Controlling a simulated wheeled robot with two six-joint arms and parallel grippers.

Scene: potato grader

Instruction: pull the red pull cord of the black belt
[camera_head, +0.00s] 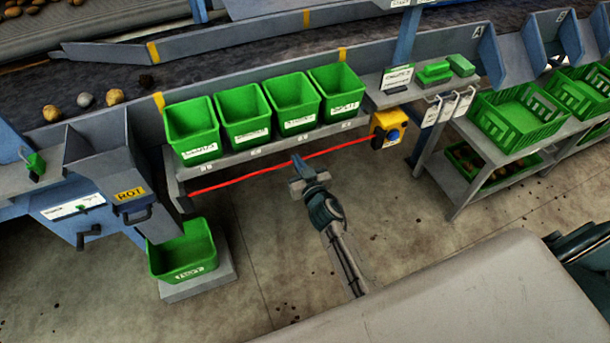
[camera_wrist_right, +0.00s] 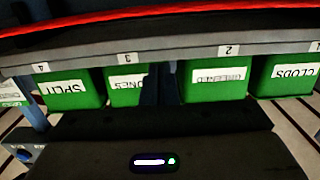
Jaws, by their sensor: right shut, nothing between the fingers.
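The red pull cord (camera_head: 245,175) runs taut below the bin shelf, from a bracket at left to a yellow box with a blue button (camera_head: 388,130). In the right wrist view the red cord (camera_wrist_right: 150,15) crosses the top, along the shelf edge. My right gripper (camera_head: 298,164) is shut and empty, its tip at the cord's middle. I cannot tell whether it touches the cord. My left gripper is not in view.
Several labelled green bins (camera_head: 243,108) stand on the grey shelf (camera_head: 262,144) above the cord. Racks with green crates (camera_head: 518,112) stand at right. The floor below the cord is clear.

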